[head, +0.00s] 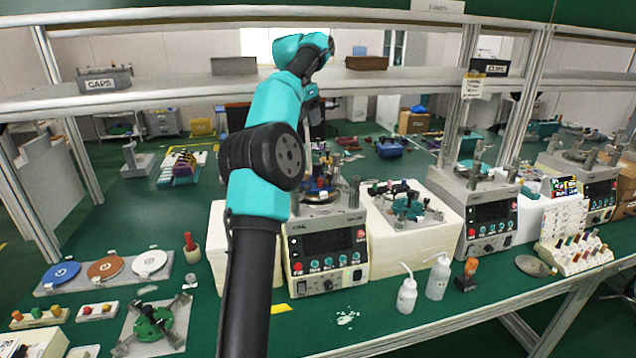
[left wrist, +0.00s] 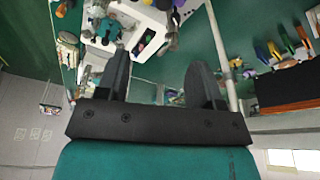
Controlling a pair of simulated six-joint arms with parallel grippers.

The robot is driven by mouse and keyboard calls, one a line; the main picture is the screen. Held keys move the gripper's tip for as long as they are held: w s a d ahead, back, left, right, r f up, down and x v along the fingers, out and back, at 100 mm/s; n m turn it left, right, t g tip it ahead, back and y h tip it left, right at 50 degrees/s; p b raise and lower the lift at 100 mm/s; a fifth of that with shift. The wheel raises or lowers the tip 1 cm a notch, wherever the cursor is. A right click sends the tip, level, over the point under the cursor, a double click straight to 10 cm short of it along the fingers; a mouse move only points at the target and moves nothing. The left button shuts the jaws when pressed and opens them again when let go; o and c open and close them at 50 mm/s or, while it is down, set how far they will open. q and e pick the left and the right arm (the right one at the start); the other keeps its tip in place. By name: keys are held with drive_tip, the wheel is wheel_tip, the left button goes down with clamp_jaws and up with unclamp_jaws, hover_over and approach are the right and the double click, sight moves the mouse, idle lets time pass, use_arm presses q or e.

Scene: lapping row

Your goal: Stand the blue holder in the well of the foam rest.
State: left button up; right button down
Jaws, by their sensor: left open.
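My left gripper (head: 312,100) hangs at the end of the raised teal and black arm, above the middle lapping machine (head: 328,255). In the left wrist view, its black fingers (left wrist: 160,62) are apart with nothing between them. A small blue part (head: 318,184) shows on the machine's top among posts and orange bits; I cannot tell whether it is the blue holder. The arm hides part of that machine. I cannot pick out the foam rest or its well with certainty. My right gripper is not in view.
A pale block with a teal fixture (head: 408,207) stands right of the machine. A green fixture (head: 152,322) sits at the front left, near a strip of three discs (head: 107,268). Two bottles (head: 407,294) stand at the front edge. A shelf (head: 180,92) crosses behind.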

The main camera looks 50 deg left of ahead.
use_arm(q)
approach(317, 164)
drive_tip(key=x, duration=0.5)
drive_tip(key=shift+w+d, duration=0.25)
drive_tip(key=shift+w, duration=0.1)
drive_tip(key=shift+f, duration=0.1)
drive_tip(key=shift+a+x, duration=0.15)
drive_tip(key=shift+x, duration=1.1)
drive_tip(key=shift+a+x, duration=0.15)
drive_tip(key=shift+x, duration=1.1)
drive_tip(key=shift+s, duration=0.15)
drive_tip(key=shift+c, duration=0.4)
clamp_jaws()
